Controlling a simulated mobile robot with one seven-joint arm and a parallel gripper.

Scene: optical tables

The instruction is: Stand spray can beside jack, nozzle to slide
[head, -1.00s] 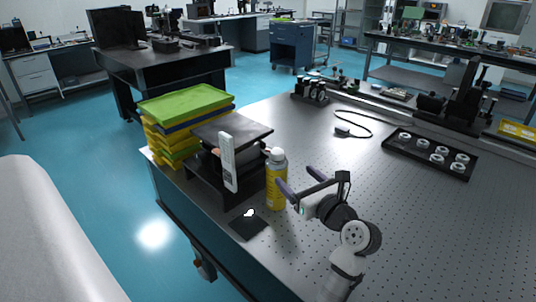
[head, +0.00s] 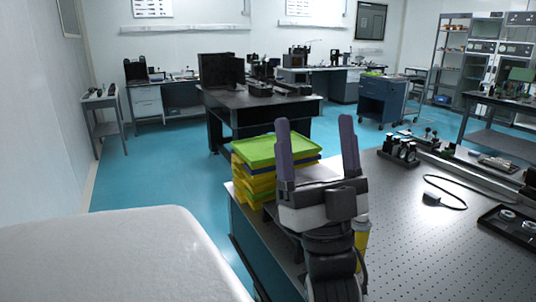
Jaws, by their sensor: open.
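My gripper (head: 314,122) is raised in front of the camera, its two purple fingers pointing up and spread wide apart with nothing between them. The yellow spray can (head: 361,238) stands on the optical table at the right of my gripper. Only part of its side shows, since my wrist covers the rest. It appears upright, but its nozzle direction cannot be told. The slide cannot be made out.
A stack of green, yellow and blue trays (head: 262,152) stands left of the jack. The perforated optical table (head: 425,240) is clear right of the can. A cable (head: 452,190) and a black tray of round parts (head: 505,228) lie farther right.

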